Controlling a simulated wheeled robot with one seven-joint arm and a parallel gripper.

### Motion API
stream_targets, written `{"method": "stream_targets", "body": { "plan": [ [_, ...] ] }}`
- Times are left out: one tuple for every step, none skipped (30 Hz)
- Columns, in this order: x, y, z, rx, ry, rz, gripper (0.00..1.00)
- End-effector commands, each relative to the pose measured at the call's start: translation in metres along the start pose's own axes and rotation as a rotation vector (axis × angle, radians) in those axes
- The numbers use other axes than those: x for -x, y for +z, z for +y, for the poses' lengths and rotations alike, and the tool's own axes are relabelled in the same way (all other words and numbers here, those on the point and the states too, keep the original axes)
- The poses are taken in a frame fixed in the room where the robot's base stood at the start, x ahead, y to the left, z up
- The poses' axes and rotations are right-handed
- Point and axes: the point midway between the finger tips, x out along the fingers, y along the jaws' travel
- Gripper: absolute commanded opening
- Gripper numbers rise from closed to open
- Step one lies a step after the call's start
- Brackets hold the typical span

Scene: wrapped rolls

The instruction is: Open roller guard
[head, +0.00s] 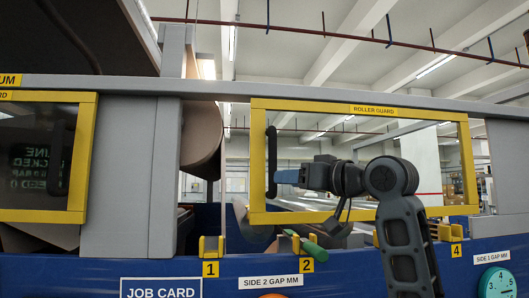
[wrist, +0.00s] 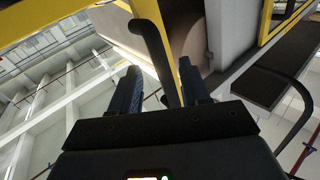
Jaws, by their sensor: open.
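The roller guard (head: 360,108) is a clear panel in a yellow frame, labelled on its top bar, and it looks about flush with the machine front in the head view. Its black upright bar handle (head: 271,150) sits at the frame's left side. My gripper (head: 280,177) reaches the handle's lower half from the right. In the wrist view the handle (wrist: 154,42) runs between the two fingers of my gripper (wrist: 158,78). The fingers are apart, with visible gaps to the bar. Whether either finger touches it is unclear.
A second yellow-framed guard (head: 85,150) is at the left, beyond a grey post (head: 122,180). A brown roll (head: 202,140) hangs beside the roller guard. Below run a blue rail (head: 215,268), numbered yellow brackets (head: 211,245) and a green-handled item (head: 312,247).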

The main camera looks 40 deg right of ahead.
Motion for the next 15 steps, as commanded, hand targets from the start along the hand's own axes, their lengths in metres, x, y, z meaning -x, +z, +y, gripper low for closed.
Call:
{"method": "stream_targets", "body": {
  "plan": [
    [0.005,-0.023,0.001,0.030,0.003,0.000,0.46],
    [0.008,-0.033,0.000,0.043,0.004,-0.004,0.46],
    [0.011,-0.043,0.001,0.059,0.006,-0.010,0.46],
    [0.013,-0.050,0.001,0.070,0.008,-0.015,0.46],
    [0.015,-0.056,0.000,0.079,0.008,-0.019,0.46],
    [0.017,-0.063,0.000,0.090,0.009,-0.022,0.46],
    [0.019,-0.066,0.000,0.096,0.010,-0.026,0.46],
    [0.020,-0.069,-0.001,0.101,0.011,-0.028,0.46],
    [0.021,-0.072,-0.001,0.106,0.012,-0.030,0.46],
    [0.021,-0.073,-0.001,0.108,0.013,-0.032,0.46],
    [0.020,-0.074,-0.001,0.109,0.013,-0.033,0.46],
    [0.018,-0.075,-0.001,0.110,0.012,-0.034,0.46],
    [0.015,-0.075,-0.001,0.109,0.012,-0.035,0.46],
    [0.012,-0.075,-0.001,0.109,0.011,-0.037,0.46],
    [0.007,-0.075,-0.001,0.109,0.010,-0.037,0.46]
  ]
}}
